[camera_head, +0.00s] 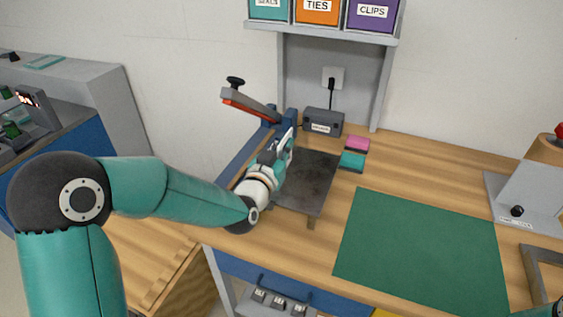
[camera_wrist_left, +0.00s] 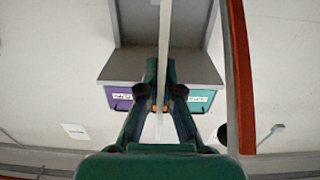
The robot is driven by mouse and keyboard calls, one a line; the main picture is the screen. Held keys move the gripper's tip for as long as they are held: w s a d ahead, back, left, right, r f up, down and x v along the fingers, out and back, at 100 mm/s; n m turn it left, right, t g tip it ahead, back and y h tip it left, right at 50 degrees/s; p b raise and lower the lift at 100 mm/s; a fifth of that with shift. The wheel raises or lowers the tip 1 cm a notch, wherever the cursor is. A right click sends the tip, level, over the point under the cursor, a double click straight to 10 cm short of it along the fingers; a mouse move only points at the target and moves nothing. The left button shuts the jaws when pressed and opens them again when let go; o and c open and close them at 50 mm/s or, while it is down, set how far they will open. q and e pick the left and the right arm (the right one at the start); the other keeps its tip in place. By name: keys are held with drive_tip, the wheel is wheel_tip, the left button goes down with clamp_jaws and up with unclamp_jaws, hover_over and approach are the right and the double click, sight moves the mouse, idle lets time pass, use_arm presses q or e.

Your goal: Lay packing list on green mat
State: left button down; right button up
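My left gripper (camera_head: 284,146) is above the dark plate of the press on the bench. In the left wrist view its fingers (camera_wrist_left: 162,84) are closed on a thin white sheet (camera_wrist_left: 165,35), seen edge-on, which appears to be the packing list; its printed face does not show. The green mat (camera_head: 420,250) lies flat and bare on the bench, to the right of the gripper. My right gripper is out of view; only a bit of teal arm shows at the lower right corner.
The raised press lever (camera_head: 250,104) stands close to the left gripper. Labelled bins (camera_head: 317,11) sit on a shelf above. A grey stand (camera_head: 525,205) is right of the mat.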

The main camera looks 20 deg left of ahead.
use_arm(q)
wheel_tip(320, 180, down, 6)
drive_tip(key=shift+r, duration=0.15)
drive_tip(key=shift+r, duration=0.1)
drive_tip(key=c, duration=1.3)
unclamp_jaws()
drive_tip(key=shift+p, duration=0.3)
